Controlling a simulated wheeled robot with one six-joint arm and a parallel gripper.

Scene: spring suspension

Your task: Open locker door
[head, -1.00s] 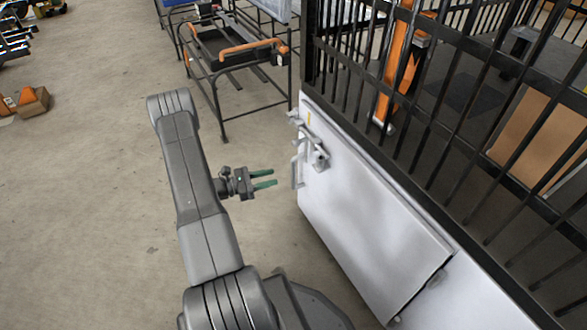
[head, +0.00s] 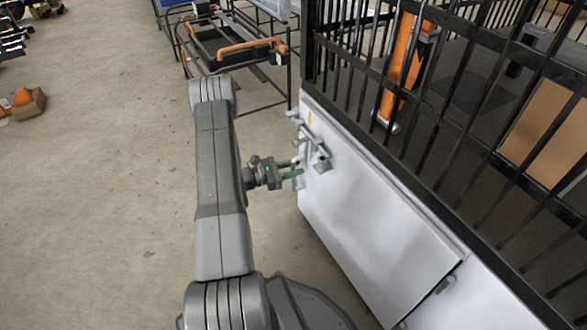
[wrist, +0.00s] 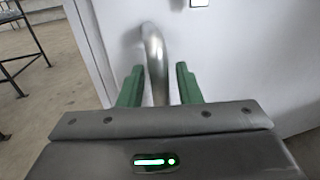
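The white locker door (head: 365,215) stands at the right in the head view and looks shut. A metal handle bar and latch (head: 318,155) sit at its upper left edge. My gripper (head: 298,168) is at the handle, its green fingers pointing at the door. In the wrist view the curved metal handle (wrist: 155,65) runs between the two green fingers (wrist: 158,88). The fingers are open, with a gap visible on each side of the handle. The handle's lower part is hidden behind my gripper body.
A black barred cage (head: 440,90) rises above the locker. A metal frame cart with orange handles (head: 245,55) stands behind the locker's left end.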

